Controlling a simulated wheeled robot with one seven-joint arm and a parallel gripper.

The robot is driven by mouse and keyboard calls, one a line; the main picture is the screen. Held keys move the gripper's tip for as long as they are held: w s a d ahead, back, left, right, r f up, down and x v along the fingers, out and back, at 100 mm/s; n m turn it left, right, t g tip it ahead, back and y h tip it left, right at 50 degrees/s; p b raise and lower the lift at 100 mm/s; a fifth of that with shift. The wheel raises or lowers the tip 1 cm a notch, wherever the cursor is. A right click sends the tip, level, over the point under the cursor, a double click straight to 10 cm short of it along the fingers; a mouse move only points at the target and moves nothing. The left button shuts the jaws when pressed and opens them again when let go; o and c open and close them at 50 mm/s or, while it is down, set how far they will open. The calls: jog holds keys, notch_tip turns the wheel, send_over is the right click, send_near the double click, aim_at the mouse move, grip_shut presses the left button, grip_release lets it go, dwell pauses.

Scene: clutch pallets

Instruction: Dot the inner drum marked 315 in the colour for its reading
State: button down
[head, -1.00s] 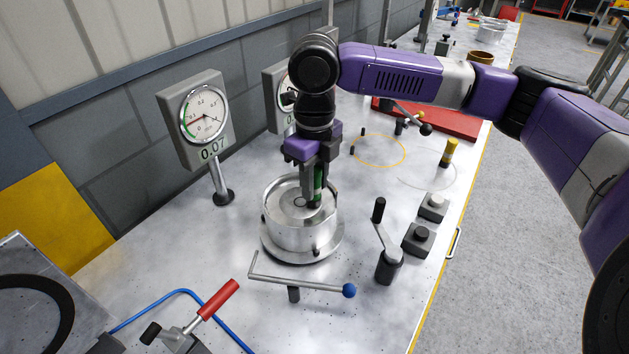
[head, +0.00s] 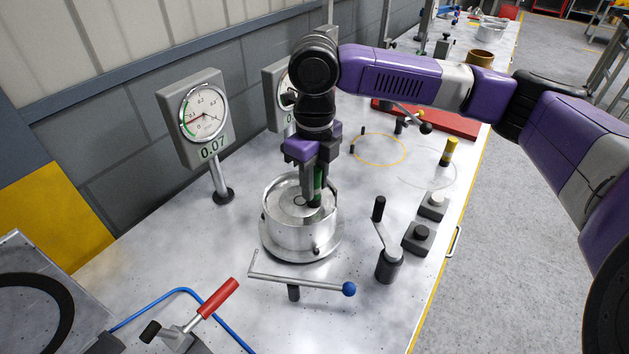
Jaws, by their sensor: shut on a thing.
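A silver metal drum (head: 285,235) stands upright on a round base plate on the bench. No number can be read on it. My gripper (head: 315,188) is above the drum's top, right of its centre, and is shut on a green and dark marker (head: 318,182). The marker is upright, with its lower end at or just over the drum's top face; whether it touches cannot be told. A dial gauge (head: 204,113) on a post at the left shows 0.07 on its plate, with a green arc on its dial.
A second gauge (head: 275,95) is partly hidden behind my arm. A black-handled crank (head: 388,262) and two button boxes (head: 418,238) stand to the right. A yellow-topped marker (head: 449,150) stands farther back.

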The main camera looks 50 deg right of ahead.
jog(key=shift+f, duration=0.1)
dwell(0.5)
jog(key=shift+r+p, duration=2.85)
jog(key=shift+r, duration=0.75)
jog(key=shift+f, duration=0.1)
